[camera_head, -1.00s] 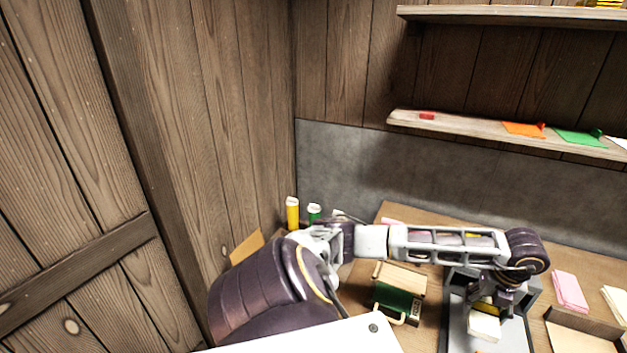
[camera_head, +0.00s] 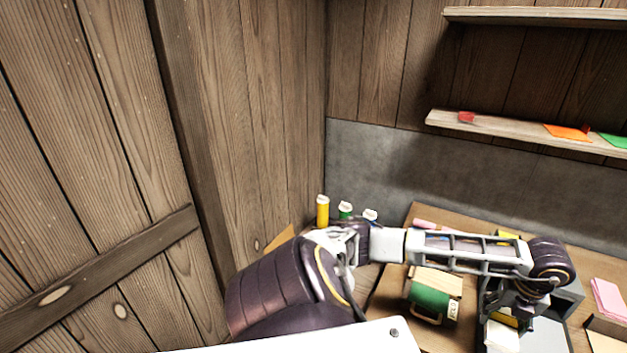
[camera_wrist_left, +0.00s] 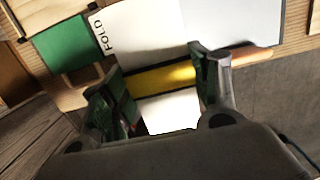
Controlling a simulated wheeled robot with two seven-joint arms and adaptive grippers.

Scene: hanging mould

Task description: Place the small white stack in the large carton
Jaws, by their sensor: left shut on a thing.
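My left gripper (camera_head: 508,310) is shut on a small white stack (camera_head: 503,338) with a yellow band beside it, over the grey metal stand on the bench. In the left wrist view the fingers (camera_wrist_left: 158,88) stand on either side of the yellow band, and the white stack (camera_wrist_left: 170,112) shows between them. A brown cardboard flap (camera_head: 277,239) rises at the left behind my arm; it may belong to the large carton, whose body is hidden. My right gripper is not in view.
A green block with a wooden top (camera_head: 430,298) and a label reading FOLD stands left of the gripper. A yellow bottle (camera_head: 323,211) and two others stand in the back corner. Pink sheets (camera_head: 608,298) lie at the right. A shelf (camera_head: 540,132) hangs above.

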